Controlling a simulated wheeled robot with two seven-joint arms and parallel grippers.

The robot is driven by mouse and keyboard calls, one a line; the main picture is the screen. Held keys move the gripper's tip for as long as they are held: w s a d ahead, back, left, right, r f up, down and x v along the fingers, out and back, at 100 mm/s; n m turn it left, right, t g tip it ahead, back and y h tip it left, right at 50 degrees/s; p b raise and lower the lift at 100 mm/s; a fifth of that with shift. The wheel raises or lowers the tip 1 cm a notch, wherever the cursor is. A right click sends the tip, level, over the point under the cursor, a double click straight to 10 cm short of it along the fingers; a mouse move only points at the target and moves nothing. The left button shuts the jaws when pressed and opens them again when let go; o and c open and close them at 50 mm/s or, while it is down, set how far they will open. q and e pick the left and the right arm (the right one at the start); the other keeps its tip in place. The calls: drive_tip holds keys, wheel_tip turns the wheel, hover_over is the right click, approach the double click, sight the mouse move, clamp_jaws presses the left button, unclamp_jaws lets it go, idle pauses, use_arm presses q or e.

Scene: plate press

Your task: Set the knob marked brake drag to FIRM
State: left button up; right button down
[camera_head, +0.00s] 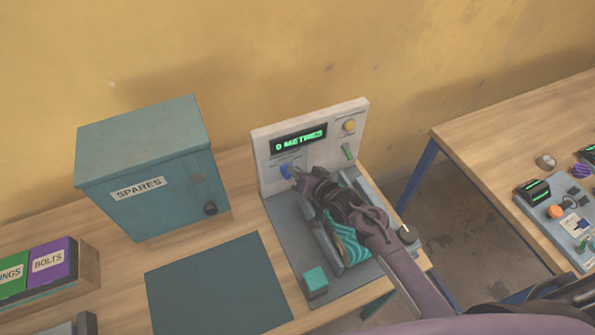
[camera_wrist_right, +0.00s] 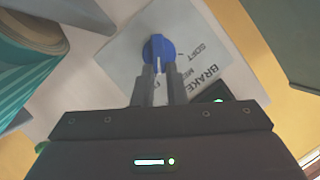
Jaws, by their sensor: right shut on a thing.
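The brake drag knob is a blue knob (camera_head: 286,170) low on the left of the pale upright panel (camera_head: 262,150). In the right wrist view the blue knob (camera_wrist_right: 158,47) sits on a pale label plate printed SOFT, part of a middle word and BRAKE; FIRM is not visible there. My right gripper (camera_head: 298,176) reaches the panel from the right and is shut on the knob. Its two grey fingers (camera_wrist_right: 158,75) hold the knob's grip from both sides. Which mark the knob points at is hard to tell. My left gripper is not in view.
A teal-striped roll (camera_head: 347,245) lies below my right gripper. A SPARES cabinet (camera_head: 150,165) stands left; a dark mat (camera_head: 215,285) is bare.

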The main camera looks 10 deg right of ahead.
drive_tip(key=c, duration=1.5)
unclamp_jaws()
drive_tip(key=shift+o, duration=0.2)
drive_tip(key=shift+s+d, duration=0.3)
drive_tip(key=shift+s, duration=0.25)
drive_tip(key=b+v, duration=0.2)
drive_tip(key=v, duration=0.4)
drive_tip(key=shift+s+r, duration=0.25)
drive_tip(key=shift+d, duration=0.1)
